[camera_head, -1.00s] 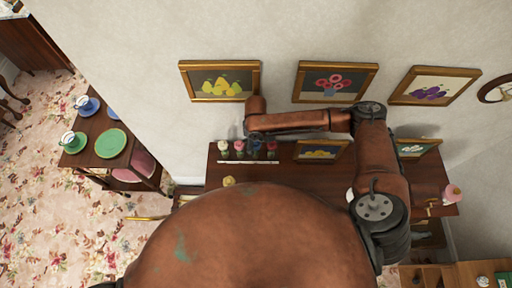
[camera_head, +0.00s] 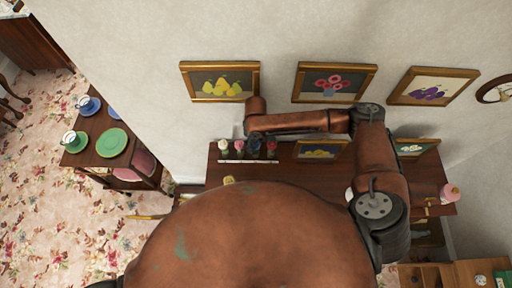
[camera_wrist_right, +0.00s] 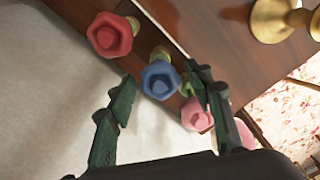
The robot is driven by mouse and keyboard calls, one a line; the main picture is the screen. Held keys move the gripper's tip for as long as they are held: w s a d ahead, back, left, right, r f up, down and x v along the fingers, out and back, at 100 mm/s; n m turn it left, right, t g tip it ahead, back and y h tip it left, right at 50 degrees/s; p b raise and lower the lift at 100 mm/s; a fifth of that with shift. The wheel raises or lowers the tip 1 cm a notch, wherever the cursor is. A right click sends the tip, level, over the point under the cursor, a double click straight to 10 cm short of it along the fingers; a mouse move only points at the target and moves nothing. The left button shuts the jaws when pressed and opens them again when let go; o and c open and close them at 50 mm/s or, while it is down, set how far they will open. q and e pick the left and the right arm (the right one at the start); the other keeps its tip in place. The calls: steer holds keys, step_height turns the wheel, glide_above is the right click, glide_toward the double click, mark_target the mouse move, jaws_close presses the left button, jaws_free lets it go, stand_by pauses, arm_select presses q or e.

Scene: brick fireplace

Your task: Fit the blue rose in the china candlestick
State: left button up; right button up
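The blue rose (camera_wrist_right: 160,80) shows in the right wrist view between the tips of my open right gripper (camera_wrist_right: 163,76). The fingers stand to either side of it, and I cannot tell whether they touch it. In the head view the blue rose (camera_head: 254,149) is in a row of flowers on a pale rack (camera_head: 248,162), under the end of my right arm. My right gripper is hard to make out there. I cannot surely pick out the china candlestick; a small white thing (camera_head: 349,194) is partly hidden by my right arm. My left gripper is not in view.
A red rose (camera_wrist_right: 110,35) and a pink rose (camera_wrist_right: 197,115) flank the blue one; a finger partly covers the pink one. A brass candlestick (camera_wrist_right: 276,18) stands on the wooden tabletop (camera_head: 305,178). The wall is close behind the rack, with a framed pear picture (camera_head: 220,82) above.

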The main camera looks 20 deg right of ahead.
steer(key=c, duration=0.8)
steer(key=shift+r+p, duration=1.5)
steer(key=shift+p, duration=0.65)
steer(key=shift+r+p, duration=1.15)
steer(key=shift+p, duration=0.2)
